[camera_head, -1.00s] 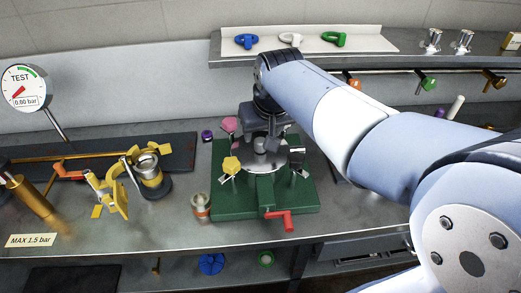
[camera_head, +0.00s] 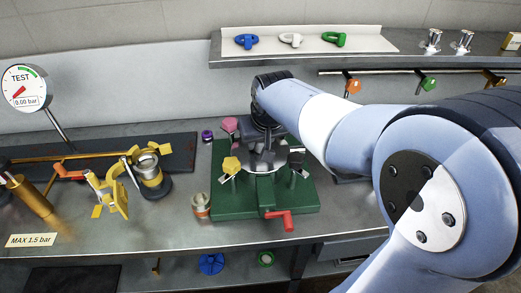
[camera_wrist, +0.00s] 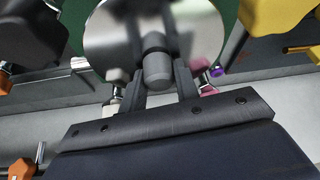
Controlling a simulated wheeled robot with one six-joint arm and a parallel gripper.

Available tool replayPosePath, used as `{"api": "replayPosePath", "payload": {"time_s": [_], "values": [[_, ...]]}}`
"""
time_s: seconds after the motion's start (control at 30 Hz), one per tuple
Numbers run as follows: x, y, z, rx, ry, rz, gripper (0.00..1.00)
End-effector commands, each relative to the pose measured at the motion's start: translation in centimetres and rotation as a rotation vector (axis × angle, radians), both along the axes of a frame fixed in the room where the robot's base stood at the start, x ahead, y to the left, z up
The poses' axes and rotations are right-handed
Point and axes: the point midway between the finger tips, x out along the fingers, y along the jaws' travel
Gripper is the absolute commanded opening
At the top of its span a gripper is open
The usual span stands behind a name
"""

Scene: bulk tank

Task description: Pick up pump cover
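The pump cover, a round shiny metal disc (camera_head: 262,167) with a grey central knob, lies on the green fixture (camera_head: 266,208) on the bench. In the wrist view the disc (camera_wrist: 106,42) fills the top middle, and its grey knob (camera_wrist: 158,68) points at the camera. My gripper (camera_head: 264,134) is low over the disc from behind. In the wrist view my gripper's fingers (camera_wrist: 160,88) stand either side of the knob, apart, with a small gap seeming to show. Whether they touch it is hard to see. Part of the disc is hidden behind my gripper.
Yellow (camera_head: 231,166), pink (camera_head: 229,124) and black (camera_head: 296,158) knobs stand around the disc. A red handle (camera_head: 280,217) sticks out in front. A small metal fitting (camera_head: 201,205) stands left of the fixture, and brass pipework (camera_head: 150,172) further left. A shelf (camera_head: 380,58) runs behind.

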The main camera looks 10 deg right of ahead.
Motion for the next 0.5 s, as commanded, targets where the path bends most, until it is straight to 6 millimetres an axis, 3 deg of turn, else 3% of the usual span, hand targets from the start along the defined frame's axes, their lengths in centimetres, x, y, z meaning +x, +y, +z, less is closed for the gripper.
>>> {"api": "replayPosePath", "payload": {"time_s": [0.33,0.5], "values": [[-0.01,0.00,0.02,0.000,0.000,0.000,0.01],[0.03,0.02,0.11,0.000,-0.002,0.000,0.00]]}}
